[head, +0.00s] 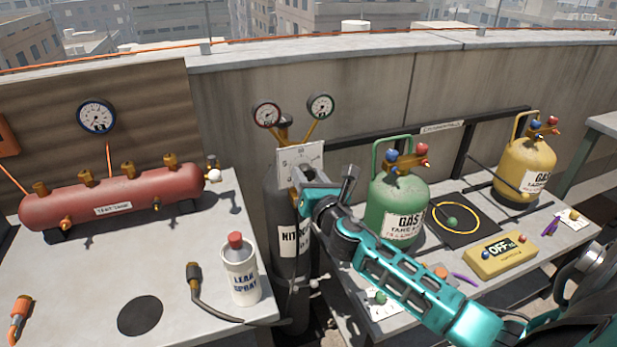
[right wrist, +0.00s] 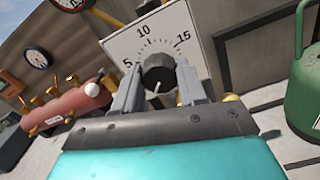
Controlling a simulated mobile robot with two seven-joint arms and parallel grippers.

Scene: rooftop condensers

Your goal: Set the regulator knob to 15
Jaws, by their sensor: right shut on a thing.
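The regulator knob (right wrist: 158,70) is a dark round knob on a white dial plate (right wrist: 120,46) marked 5, 10 and 15 in the right wrist view. A short white mark on the knob points down in that view, away from the numbers. My right gripper (right wrist: 156,85) is shut on the knob, with one finger on each side. In the head view my right gripper (head: 300,182) is at the dial plate (head: 312,158), above the dark nitrogen cylinder (head: 289,255), and it hides the knob. My left gripper is not in view.
Two gauges (head: 267,114) (head: 320,106) stand above the dial plate. The red tank (head: 120,196) and leak spray can (head: 241,275) are on the left table. The green gas cylinder (head: 392,207) stands close to my right arm; a yellow cylinder (head: 522,165) is farther right.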

